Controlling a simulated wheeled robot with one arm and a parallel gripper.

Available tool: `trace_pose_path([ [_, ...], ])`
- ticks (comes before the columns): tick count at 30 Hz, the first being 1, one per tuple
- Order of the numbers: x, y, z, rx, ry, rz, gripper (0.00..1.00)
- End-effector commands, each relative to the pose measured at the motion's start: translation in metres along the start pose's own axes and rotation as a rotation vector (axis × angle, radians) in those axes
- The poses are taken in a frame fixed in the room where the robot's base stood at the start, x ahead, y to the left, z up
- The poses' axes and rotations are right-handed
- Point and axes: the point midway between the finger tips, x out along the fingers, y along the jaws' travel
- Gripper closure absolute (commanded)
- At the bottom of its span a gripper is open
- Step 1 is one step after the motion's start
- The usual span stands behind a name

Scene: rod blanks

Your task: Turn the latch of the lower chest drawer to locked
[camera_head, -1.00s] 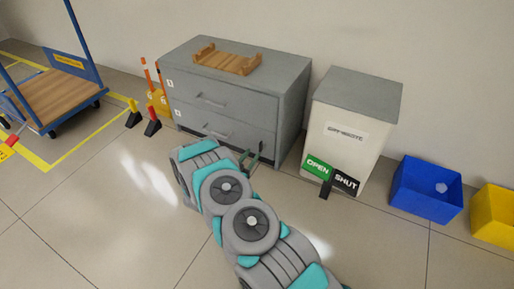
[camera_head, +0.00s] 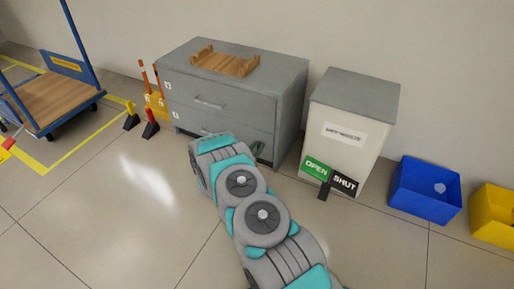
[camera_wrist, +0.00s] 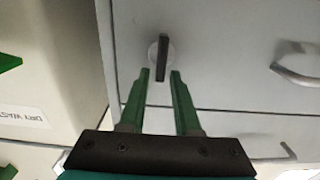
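The grey chest (camera_head: 285,110) stands against the wall in the head view, both drawers closed. My arm hides much of the lower drawer (camera_head: 258,135) and its latch there. In the wrist view, which looks upside down, the latch (camera_wrist: 164,52) is a dark bar on a pale round disc on the lower drawer front (camera_wrist: 220,50). The bar stands upright in that picture. My gripper (camera_wrist: 160,73) is open, its two green fingers apart, with one end of the bar showing between the fingertips. I cannot tell whether they touch it. In the head view a green finger (camera_head: 258,148) shows by the chest.
A wooden cradle (camera_head: 225,63) sits on the chest. A pale waste bin (camera_head: 350,130) with OPEN and SHUT signs stands right of it. Blue (camera_head: 425,195) and yellow (camera_head: 495,215) boxes are farther right. A trolley (camera_head: 50,95) is at left. Front floor is clear.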

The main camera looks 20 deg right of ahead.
Motion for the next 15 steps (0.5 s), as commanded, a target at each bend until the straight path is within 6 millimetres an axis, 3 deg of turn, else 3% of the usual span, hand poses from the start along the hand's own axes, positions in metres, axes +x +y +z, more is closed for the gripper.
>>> trace_pose_path([
  [1, 0.0, 0.0, 0.0, 0.0, 0.0, 0.0, 0.75],
  [8, -0.0001, 0.0, 0.0001, 0.0, 0.0, 0.0, 1.0],
  [15, -0.0002, 0.0001, 0.0002, 0.0, 0.0, 0.0, 1.0],
])
